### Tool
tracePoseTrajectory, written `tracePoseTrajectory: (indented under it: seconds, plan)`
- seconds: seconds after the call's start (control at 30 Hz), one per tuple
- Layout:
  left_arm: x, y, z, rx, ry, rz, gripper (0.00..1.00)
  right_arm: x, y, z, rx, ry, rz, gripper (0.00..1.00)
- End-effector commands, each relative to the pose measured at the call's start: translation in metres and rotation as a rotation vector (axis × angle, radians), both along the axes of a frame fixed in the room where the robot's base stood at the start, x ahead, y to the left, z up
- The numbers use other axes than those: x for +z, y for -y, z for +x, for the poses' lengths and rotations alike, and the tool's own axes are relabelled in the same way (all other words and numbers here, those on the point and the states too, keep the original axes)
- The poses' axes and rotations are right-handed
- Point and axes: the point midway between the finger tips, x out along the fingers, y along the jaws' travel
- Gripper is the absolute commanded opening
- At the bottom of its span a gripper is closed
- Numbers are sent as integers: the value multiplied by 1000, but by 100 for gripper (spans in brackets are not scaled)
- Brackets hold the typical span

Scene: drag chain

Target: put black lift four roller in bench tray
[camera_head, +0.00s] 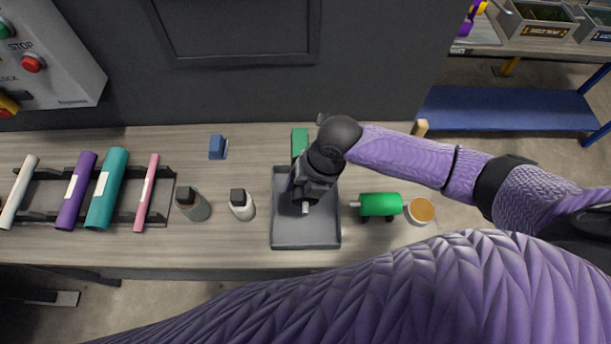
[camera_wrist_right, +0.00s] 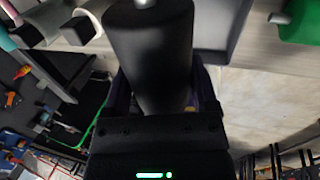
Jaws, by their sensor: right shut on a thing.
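My right gripper (camera_head: 312,186) is over the grey bench tray (camera_head: 305,232) in the head view, shut on a black roller. In the wrist view the black roller (camera_wrist_right: 150,50) fills the space between the fingers, with a metal pin at its end. In the head view the gripper and wrist mostly hide the roller; a pale pin end shows above the tray floor. I cannot tell whether the roller touches the tray. A green roller (camera_head: 380,204) with a pin lies right of the tray. My left gripper is not in view.
A rack (camera_head: 127,220) with white, purple, teal and pink rolls stands at left. Two bottles with black caps (camera_head: 193,203) (camera_head: 242,204) stand left of the tray. A blue block (camera_head: 217,147), a green block (camera_head: 299,141) and an orange-topped cup (camera_head: 420,211) are also on the bench.

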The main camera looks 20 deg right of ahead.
Motion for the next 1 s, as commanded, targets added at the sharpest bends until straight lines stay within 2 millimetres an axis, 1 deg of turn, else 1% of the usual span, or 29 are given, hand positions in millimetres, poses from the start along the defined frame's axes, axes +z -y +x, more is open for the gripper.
tracePoseTrajectory:
  seconds: [0.2, 0.37, 0.4, 0.67, 1.0]
  plan:
    - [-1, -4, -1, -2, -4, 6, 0, 0, 0, 0, -2, 2, 3, 0]
    - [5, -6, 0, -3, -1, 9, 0, 4, 1, 2, -9, 5, 7, 0]
    - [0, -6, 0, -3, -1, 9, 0, -2, 1, 1, -9, 4, 7, 0]
    - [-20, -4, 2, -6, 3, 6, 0, -27, 0, 1, -10, 4, 9, 0]
    - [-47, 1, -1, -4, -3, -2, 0, -61, 0, 1, -10, 4, 9, 0]
